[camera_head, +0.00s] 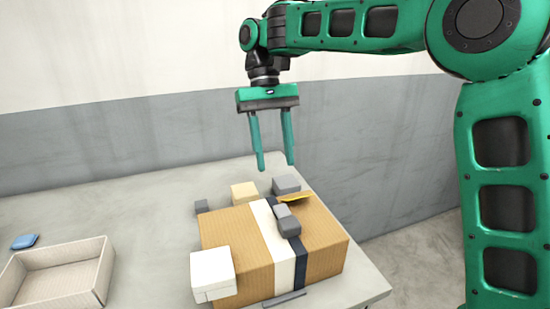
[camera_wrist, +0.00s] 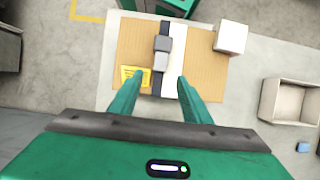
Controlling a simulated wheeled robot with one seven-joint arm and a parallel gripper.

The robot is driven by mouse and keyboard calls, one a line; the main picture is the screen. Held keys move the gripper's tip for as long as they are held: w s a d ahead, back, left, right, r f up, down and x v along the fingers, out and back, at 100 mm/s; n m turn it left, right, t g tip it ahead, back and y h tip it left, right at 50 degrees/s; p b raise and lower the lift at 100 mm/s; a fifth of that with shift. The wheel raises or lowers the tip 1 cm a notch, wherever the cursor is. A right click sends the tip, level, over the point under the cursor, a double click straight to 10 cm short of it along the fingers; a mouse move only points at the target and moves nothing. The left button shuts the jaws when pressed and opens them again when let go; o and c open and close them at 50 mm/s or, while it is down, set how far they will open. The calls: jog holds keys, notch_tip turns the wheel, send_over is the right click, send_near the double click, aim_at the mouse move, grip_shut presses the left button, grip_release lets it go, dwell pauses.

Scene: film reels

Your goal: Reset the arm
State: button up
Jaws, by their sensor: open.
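My gripper (camera_head: 275,166) hangs above the table (camera_head: 150,205), its two green fingers spread apart and pointing down. Nothing is between the fingers. It is clear of the cardboard box (camera_head: 237,232), which has a white band and a dark band across its top. In the wrist view my gripper (camera_wrist: 160,82) also shows open, with the cardboard box (camera_wrist: 205,77) beyond the fingertips. My green arm reaches in from the right in the head view.
On the box lie grey blocks (camera_head: 286,221) and a yellow card (camera_head: 295,197). A white block (camera_head: 212,271) is at its front left corner. Behind it are small blocks, one tan (camera_head: 244,191). An open tray (camera_head: 103,272) and a blue item (camera_head: 25,241) are left.

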jog(key=s+d+f+m+t, duration=0.1)
jog(key=s+d+f+m, duration=0.15)
jog(key=d, duration=0.65)
jog(key=s+d+f+m+t+y, duration=0.1)
jog(key=s+d, duration=0.3)
jog(key=d, duration=0.4)
jog(key=s+d+f+m, duration=0.1)
jog(key=s+d+m, duration=0.15)
jog(key=d, duration=0.65)
jog(key=s+d+f+m, duration=0.1)
jog(key=s+d+f, duration=0.2)
jog(key=s, duration=0.3)
jog(key=s+d+f+m+t, duration=0.1)
jog(key=s+d+f, duration=0.2)
jog(key=s+d, duration=0.1)
jog(key=s+d+f+m+t, duration=0.1)
jog(key=s+d+f, duration=0.2)
jog(key=s, duration=0.4)
jog(key=shift+s+d+f+m, duration=0.25)
jog(key=shift+s+d+m, duration=0.05)
jog(key=shift+d, duration=0.15)
jog(key=shift+w+f, duration=0.25)
jog(key=shift+w, duration=0.35)
